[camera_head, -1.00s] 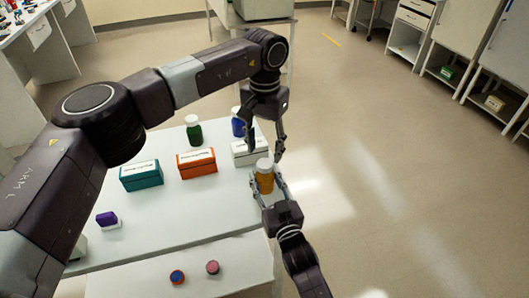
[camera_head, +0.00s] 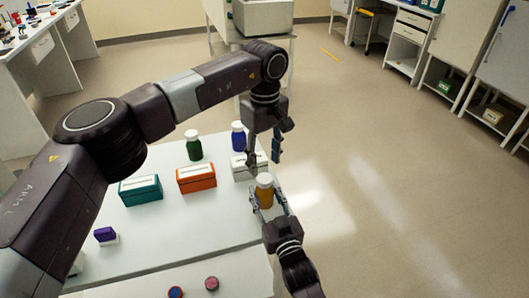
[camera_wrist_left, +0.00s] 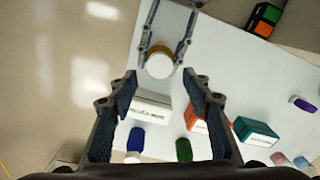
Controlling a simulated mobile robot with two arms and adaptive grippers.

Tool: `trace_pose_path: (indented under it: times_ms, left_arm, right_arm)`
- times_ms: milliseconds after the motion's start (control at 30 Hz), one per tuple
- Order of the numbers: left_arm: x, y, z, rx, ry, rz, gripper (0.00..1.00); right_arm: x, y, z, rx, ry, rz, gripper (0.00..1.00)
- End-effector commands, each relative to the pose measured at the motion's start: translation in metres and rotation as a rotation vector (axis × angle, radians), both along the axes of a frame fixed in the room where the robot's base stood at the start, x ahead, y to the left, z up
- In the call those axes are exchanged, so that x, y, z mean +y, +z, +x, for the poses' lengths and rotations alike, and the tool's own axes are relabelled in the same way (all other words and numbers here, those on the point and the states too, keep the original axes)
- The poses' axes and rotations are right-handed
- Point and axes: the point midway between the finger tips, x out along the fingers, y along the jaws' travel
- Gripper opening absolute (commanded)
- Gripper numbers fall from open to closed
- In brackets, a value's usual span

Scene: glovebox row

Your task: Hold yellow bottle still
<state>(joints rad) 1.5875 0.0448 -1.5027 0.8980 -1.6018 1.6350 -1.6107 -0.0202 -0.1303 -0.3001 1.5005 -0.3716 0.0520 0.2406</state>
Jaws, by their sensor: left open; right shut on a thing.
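The yellow bottle (camera_head: 264,192) is amber with a white cap and stands upright at the right edge of the white table. My right gripper (camera_head: 268,205) is shut on it from the near side, one finger on each side. In the left wrist view the bottle's white cap (camera_wrist_left: 160,65) shows between the right gripper's fingers. My left gripper (camera_head: 264,160) is open and empty, pointing down above and just beyond the bottle. Its two fingers (camera_wrist_left: 165,95) are spread wide in the left wrist view, apart from the bottle.
On the table (camera_head: 150,230) are a white box (camera_head: 248,168), orange box (camera_head: 196,178), teal box (camera_head: 140,190), green bottle (camera_head: 193,147), blue bottle (camera_head: 238,136) and a purple-topped item (camera_head: 105,235). Two small caps (camera_head: 211,283) lie on the nearer surface. Open floor lies right.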

Motion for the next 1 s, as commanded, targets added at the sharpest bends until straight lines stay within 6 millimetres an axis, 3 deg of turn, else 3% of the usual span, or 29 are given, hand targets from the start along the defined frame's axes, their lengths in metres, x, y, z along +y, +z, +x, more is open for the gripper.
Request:
trace_pose_path:
  times_ms: [1000]
  left_arm:
    - [0.000, 0.017, 0.000, 0.000, 1.839, -0.001, 0.45]
  right_arm:
    - [0.000, 0.000, 0.000, 0.000, 0.000, 0.000, 0.00]
